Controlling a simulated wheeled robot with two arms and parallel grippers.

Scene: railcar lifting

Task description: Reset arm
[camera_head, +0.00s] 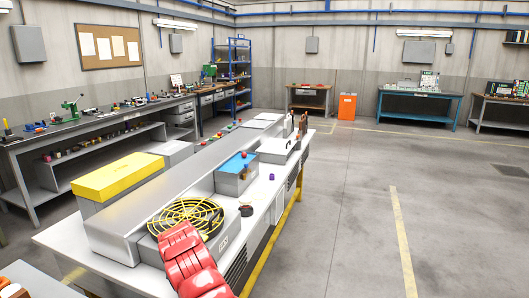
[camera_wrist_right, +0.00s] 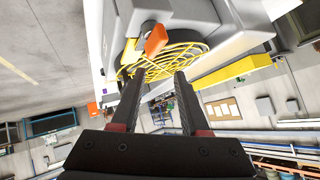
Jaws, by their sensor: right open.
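In the right wrist view my right gripper (camera_wrist_right: 157,76) is open, with its two dark fingers apart and nothing between them. A round yellow fan guard (camera_wrist_right: 172,62) shows beyond the fingertips, and an orange lever-like part (camera_wrist_right: 155,38) shows near it. Whether the fingers touch the guard cannot be told. In the head view the yellow guard (camera_head: 186,217) lies on the long white and grey railcar unit (camera_head: 130,228). Red links of my own arm cover the guard's lower edge. No gripper jaws show in the head view, and my left gripper is not seen.
The unit carries a yellow box (camera_head: 118,176), a grey box with a blue top (camera_head: 237,172) and a small dark round part (camera_head: 246,210). A grey workbench (camera_head: 90,122) with tools runs along the left wall. An orange cabinet (camera_head: 347,106) stands at the back. The right floor is clear.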

